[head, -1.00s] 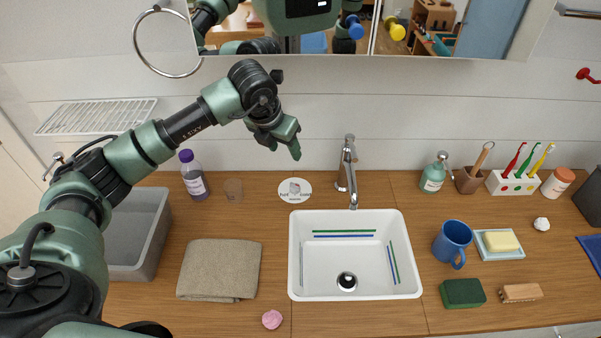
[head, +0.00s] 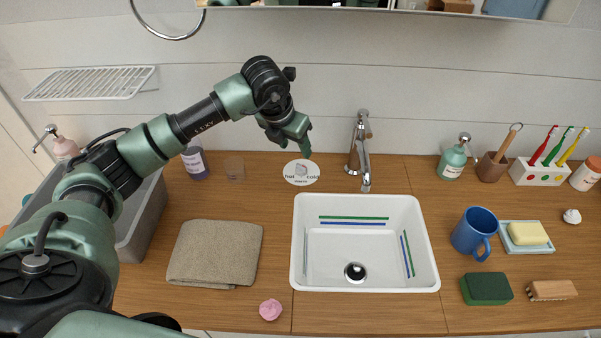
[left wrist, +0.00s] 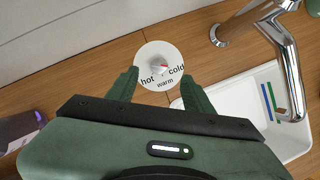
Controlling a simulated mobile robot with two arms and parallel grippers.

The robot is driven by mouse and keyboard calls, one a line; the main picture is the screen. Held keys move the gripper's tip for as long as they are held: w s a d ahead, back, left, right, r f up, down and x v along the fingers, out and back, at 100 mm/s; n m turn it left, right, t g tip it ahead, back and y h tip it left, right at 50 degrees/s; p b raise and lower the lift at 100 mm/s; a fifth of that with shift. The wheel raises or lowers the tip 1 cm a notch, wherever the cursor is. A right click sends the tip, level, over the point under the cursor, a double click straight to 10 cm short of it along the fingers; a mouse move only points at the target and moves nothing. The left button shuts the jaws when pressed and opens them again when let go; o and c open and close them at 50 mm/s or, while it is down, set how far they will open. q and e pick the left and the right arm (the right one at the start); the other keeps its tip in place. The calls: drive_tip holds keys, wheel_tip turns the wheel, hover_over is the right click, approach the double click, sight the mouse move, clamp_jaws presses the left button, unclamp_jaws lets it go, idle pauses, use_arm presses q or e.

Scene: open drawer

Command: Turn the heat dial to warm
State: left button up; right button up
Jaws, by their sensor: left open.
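The heat dial (head: 301,173) is a white round plate with a small grey knob, lying on the wooden counter left of the tap. In the left wrist view the dial (left wrist: 150,55) shows "hot" on the left, "cold" on the right and "warm" at the near edge. A red mark shows on the knob; its exact direction is hard to tell. My left gripper (head: 300,142) hangs just above and behind the dial in the head view. In the left wrist view my left gripper (left wrist: 160,76) is open and empty, its fingers either side of the dial's near part. My right gripper is out of view.
The chrome tap (head: 361,150) stands right of the dial, behind the white sink (head: 432,275). A folded towel (head: 215,253) lies in front. The counter between towel and dial is clear.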

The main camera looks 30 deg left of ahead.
sight(301, 165)
use_arm(q)
drive_tip(key=x, duration=0.6)
drive_tip(key=p+x, duration=0.1)
drive_tip(key=x, duration=0.2)
drive_tip(key=shift+s+f, duration=0.2)
drive_tip(key=shift+s, duration=0.05)
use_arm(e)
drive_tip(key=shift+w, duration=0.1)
use_arm(q)
clamp_jaws()
